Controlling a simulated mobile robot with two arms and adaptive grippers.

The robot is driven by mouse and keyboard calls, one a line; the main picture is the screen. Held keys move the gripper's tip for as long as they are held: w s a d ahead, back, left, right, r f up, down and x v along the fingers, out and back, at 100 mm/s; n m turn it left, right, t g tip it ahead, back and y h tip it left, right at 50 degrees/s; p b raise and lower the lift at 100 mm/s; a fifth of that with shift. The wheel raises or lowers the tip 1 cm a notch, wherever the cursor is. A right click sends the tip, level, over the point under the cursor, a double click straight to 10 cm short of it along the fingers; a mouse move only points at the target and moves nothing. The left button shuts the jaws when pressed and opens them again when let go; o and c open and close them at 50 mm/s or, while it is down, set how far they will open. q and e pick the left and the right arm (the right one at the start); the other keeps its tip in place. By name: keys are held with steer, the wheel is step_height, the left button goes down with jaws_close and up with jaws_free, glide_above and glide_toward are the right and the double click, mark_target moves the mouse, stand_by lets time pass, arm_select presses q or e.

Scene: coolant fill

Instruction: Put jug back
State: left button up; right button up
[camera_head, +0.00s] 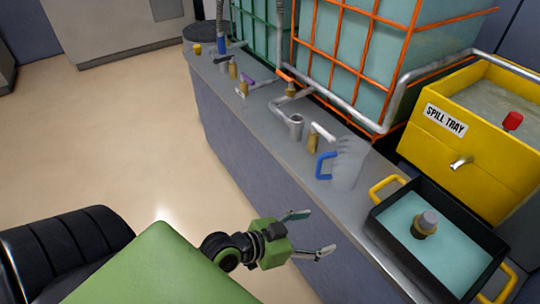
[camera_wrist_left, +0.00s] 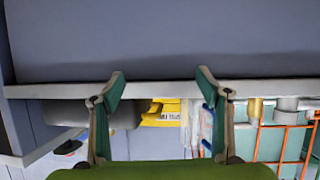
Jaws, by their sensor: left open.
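The clear jug (camera_head: 347,168) with a blue handle stands upright on the grey bench (camera_head: 345,203), its handle facing left. My left gripper (camera_head: 312,233) is open and empty, in front of the bench and apart from the jug. In the left wrist view the open fingers (camera_wrist_left: 160,88) point at the bench front, and the picture is upside down. My right gripper is not in view.
Right of the jug is a black tray (camera_head: 378,228) with yellow handles, holding bluish liquid and a capped bottle (camera_head: 425,224). The yellow spill tray (camera_head: 430,143) stands behind. Taps and pipes (camera_head: 315,140) line the bench left of the jug. Caged tanks (camera_head: 350,60) stand at the back.

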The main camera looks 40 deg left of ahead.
arm_select(q)
steer(key=s+a+f+n+g+y, duration=0.3)
steer(key=s+f+g, duration=0.5)
steer(key=s+f, duration=0.6)
steer(key=a+y, duration=0.1)
steer(key=y, duration=0.1)
steer(key=shift+s+a+g+y, duration=0.2)
steer(key=shift+s+g+y, duration=0.1)
steer(key=shift+y, duration=0.1)
steer(key=shift+f, duration=0.1)
